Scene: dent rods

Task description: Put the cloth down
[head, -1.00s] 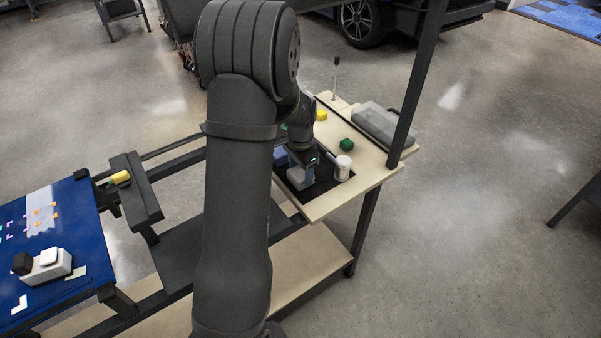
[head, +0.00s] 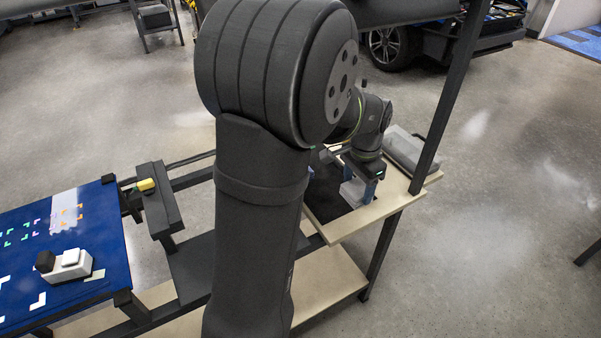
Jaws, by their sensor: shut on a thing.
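My gripper (head: 360,186) is over the black mat (head: 322,200) on the wooden bench at the right. Its fingers are shut on a pale grey-blue thing (head: 353,193), which seems to be the cloth. The cloth is small in view and partly hidden by the fingers. I cannot tell whether its lower edge touches the mat. My arm hides the left part of the mat and the back of the bench.
A grey case (head: 408,148) lies at the bench's back right, near a dark upright post (head: 440,100). A blue board (head: 60,255) with a white-and-black block (head: 65,265) is at the left. A yellow piece (head: 146,185) sits on a dark stand.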

